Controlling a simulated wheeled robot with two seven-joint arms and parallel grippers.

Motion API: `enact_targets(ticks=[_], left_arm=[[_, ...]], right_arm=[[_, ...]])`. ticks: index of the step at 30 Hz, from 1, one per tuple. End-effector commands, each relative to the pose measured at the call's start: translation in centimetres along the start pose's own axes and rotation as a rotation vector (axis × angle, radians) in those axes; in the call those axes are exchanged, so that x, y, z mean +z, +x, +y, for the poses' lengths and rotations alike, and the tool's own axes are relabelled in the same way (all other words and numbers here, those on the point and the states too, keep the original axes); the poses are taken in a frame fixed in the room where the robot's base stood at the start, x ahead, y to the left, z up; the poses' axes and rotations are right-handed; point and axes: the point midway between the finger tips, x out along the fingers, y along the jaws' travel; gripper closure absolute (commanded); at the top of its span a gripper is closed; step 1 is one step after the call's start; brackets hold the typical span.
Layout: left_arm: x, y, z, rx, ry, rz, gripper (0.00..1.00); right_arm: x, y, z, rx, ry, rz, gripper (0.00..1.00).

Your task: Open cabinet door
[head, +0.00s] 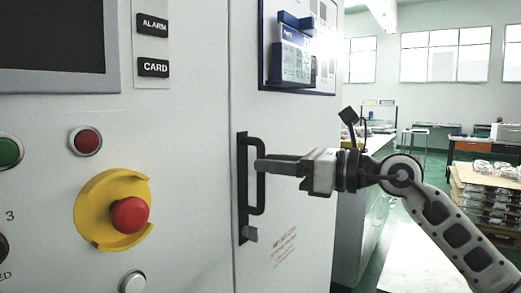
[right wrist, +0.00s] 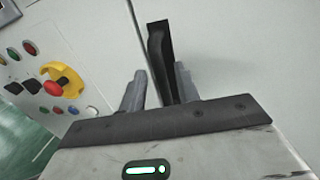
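The cabinet door (head: 285,215) is a pale grey panel, closed flush beside the control panel. Its black upright bar handle (head: 243,190) is on the door's left side; it also shows in the right wrist view (right wrist: 158,50). My right gripper (head: 262,165) reaches in from the right, its fingertips at the handle's bar. In the right wrist view the two grey fingers (right wrist: 160,88) stand apart, one on each side of the handle. A gap shows between the left finger and the bar, so the gripper looks open around it. My left gripper is in neither view.
Left of the door is a panel with a red emergency button (head: 130,214) on a yellow disc. A blue and white device (head: 295,55) is mounted on the door above the handle. Pallets of castings (head: 485,200) stand at the right.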

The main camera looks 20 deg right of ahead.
Motion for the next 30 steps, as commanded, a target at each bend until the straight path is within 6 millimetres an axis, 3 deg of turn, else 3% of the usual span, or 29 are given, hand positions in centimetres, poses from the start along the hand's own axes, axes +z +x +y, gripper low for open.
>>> enact_targets(ticks=[6,17,21,30], left_arm=[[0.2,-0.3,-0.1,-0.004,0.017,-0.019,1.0],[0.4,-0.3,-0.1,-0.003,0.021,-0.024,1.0],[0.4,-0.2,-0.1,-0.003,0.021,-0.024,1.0],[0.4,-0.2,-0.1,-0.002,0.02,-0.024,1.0]], right_arm=[[0.1,2.5,0.0,0.0,0.001,-0.001,0.68],[0.0,2.9,0.0,-0.001,0.0,-0.001,0.68],[0.0,2.9,0.0,-0.001,0.0,-0.001,1.0],[-0.1,2.9,-0.1,0.012,0.001,0.0,1.0]])
